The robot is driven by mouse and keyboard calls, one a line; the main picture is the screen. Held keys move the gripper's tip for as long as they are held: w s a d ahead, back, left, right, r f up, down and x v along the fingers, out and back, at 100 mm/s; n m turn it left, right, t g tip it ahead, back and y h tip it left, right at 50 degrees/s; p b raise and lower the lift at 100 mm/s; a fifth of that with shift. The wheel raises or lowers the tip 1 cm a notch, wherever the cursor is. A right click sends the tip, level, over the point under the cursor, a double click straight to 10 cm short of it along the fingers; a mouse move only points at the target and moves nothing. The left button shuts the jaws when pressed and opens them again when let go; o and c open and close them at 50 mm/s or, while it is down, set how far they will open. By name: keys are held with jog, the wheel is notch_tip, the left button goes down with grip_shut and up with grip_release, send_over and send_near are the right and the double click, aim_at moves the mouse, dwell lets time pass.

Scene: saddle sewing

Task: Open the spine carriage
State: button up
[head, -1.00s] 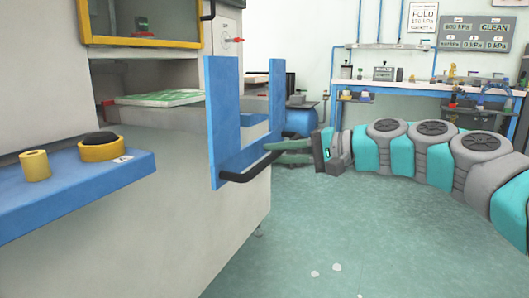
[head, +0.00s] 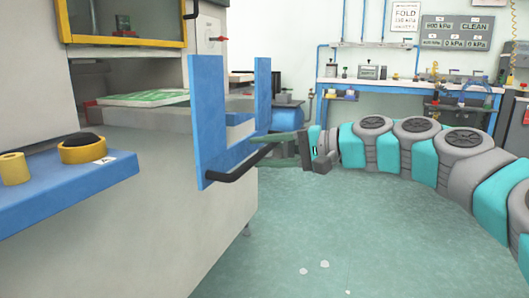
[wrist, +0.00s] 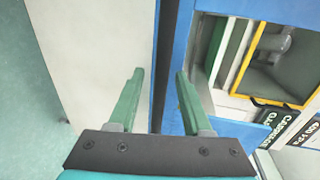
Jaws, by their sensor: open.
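The spine carriage appears to be the blue U-shaped frame (head: 208,125) at the front of the pale machine, with a black bar handle (head: 232,172) along its lower side. My gripper (head: 272,150) is open at the far right end of this handle. In the wrist view my two green fingers (wrist: 159,95) are apart, and the dark handle bar (wrist: 172,50) runs between them. Whether either finger touches the bar is unclear. A blue panel (wrist: 180,35) lies beside the bar on the right.
A blue shelf (head: 60,195) on the machine at left carries a yellow roll (head: 14,168) and a yellow ring with a black top (head: 83,149). A workbench (head: 400,88) stands along the back wall. The green floor (head: 370,240) in front is clear apart from small pale scraps.

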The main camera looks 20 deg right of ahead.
jog(key=v, duration=0.7)
jog(key=shift+s+d, duration=0.15)
jog(key=shift+d, duration=0.15)
